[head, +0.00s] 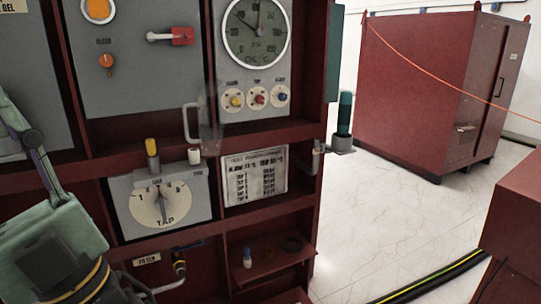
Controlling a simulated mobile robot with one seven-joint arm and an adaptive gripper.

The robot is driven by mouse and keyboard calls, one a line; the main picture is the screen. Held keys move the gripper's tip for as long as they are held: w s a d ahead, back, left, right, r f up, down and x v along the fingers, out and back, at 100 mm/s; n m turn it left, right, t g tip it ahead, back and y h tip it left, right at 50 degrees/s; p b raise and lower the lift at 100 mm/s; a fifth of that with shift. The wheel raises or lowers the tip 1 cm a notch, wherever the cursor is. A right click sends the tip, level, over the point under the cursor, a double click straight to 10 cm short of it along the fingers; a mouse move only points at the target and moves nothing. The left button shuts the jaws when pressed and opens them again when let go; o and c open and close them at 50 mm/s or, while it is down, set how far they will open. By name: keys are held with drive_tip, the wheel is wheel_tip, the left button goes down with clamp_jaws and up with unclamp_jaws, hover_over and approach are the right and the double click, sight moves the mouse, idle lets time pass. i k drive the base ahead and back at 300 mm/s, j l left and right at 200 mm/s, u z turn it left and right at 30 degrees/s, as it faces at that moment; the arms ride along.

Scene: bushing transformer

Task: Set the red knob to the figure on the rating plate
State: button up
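The red knob (257,97) is a small round knob on a white dial, the middle one of three under the large round gauge. Its pointer setting and figures are too small to read. The rating plate (255,177) is a white sheet with dark rows of print, below and level with the tap dial; its figures are blurred. Part of my gripper (30,145) shows at the left edge, well left of the knob and apart from it. Its fingertips cannot be made out, nor whether it is open.
A yellow knob (236,100) and a blue knob (282,97) flank the red one. A grey handle (190,123) sticks out below left. Open floor lies right, before a red cabinet (420,100).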

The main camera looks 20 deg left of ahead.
sight(259, 99)
drive_tip(key=i+l, duration=0.15)
drive_tip(key=i, duration=0.3)
drive_tip(key=i+l+z, duration=0.15)
drive_tip(key=i, duration=0.25)
